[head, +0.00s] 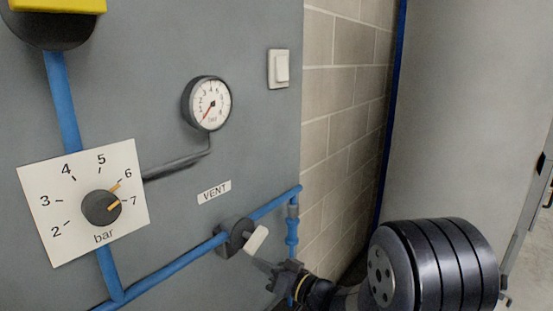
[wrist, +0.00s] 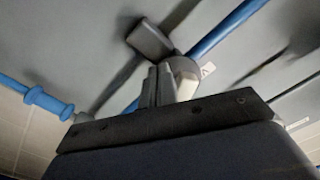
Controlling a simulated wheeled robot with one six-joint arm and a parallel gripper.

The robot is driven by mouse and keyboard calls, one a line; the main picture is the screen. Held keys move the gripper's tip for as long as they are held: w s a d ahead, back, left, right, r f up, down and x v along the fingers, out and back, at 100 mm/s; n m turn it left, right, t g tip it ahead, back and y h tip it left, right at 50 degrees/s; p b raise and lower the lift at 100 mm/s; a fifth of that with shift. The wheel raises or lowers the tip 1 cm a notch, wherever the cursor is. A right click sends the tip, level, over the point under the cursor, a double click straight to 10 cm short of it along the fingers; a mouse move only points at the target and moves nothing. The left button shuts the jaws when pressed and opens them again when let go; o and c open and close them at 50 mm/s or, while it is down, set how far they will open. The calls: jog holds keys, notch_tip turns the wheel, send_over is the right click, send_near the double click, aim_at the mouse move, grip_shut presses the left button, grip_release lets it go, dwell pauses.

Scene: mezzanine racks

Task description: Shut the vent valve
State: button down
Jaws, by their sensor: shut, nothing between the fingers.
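The vent valve (head: 236,235) is a dark round body on the blue pipe, below the VENT label (head: 214,191). Its cream lever (head: 256,240) sits at the valve's right side, tilted up to the right. In the wrist view the lever (wrist: 186,86) shows just right of my fingers. My gripper (head: 258,264) is shut and empty, just below the lever. It also shows in the wrist view (wrist: 158,82), its fingertips close to the valve. I cannot tell whether the fingers touch the lever.
A pressure gauge (head: 208,103) and a light switch (head: 279,68) are above on the grey panel. A numbered bar dial (head: 101,207) is at left. Blue pipe (head: 177,263) crosses below. A brick wall (head: 340,115) and a grey door-like panel (head: 465,110) lie right.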

jog(key=shift+w+d+r+p, duration=0.1)
jog(key=shift+w+r+p, duration=0.05)
jog(key=shift+r+p, duration=0.45)
dwell(0.8)
jog(key=shift+s+a+r, duration=0.15)
jog(key=shift+s+a, duration=0.1)
jog(key=shift+s, duration=0.1)
dwell(0.5)
jog(key=shift+s+a+r+p, duration=0.25)
jog(key=shift+s+r+p, duration=0.05)
jog(key=shift+p, duration=0.25)
jog(key=shift+s, duration=0.1)
jog(key=shift+a, duration=0.1)
jog(key=v, duration=0.6)
jog(key=shift+s+f, duration=0.25)
dwell(0.3)
jog(key=shift+a, duration=0.1)
